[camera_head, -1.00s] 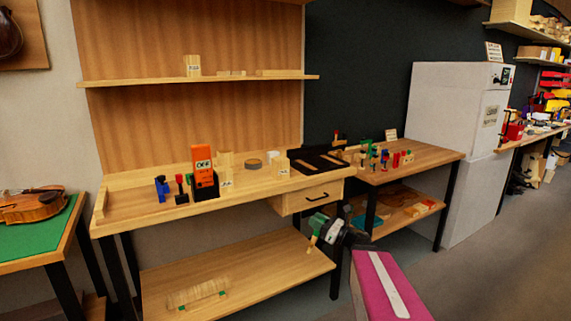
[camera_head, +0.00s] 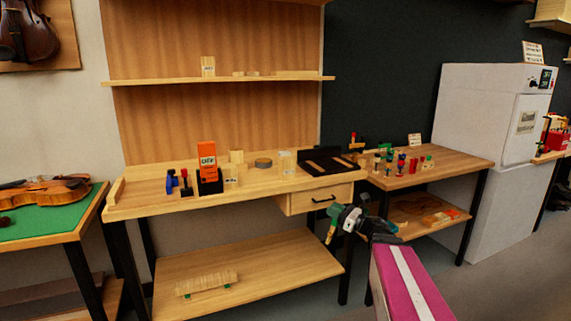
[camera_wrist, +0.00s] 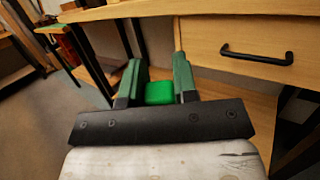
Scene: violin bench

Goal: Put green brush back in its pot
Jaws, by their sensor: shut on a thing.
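My gripper (camera_head: 338,218) is in front of the workbench, below its top and just right of and below the drawer. In the wrist view my gripper (camera_wrist: 158,72) has its two green fingers shut on a green block-like end, which I take to be the green brush (camera_wrist: 159,93). In the head view a small pale yellowish end of the brush (camera_head: 330,236) hangs down below the fingers. The rest of the brush is hidden. Two small pale labelled containers stand on the bench top, one left (camera_head: 231,176) and one right (camera_head: 285,163). I cannot tell which is the brush's pot.
The workbench (camera_head: 140,205) also holds an orange box (camera_head: 207,155), blue and red clamps and a black tray (camera_head: 330,162). A side table (camera_head: 455,160) with several small coloured tools stands right. A violin (camera_head: 45,190) lies left. Open floor lies in front.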

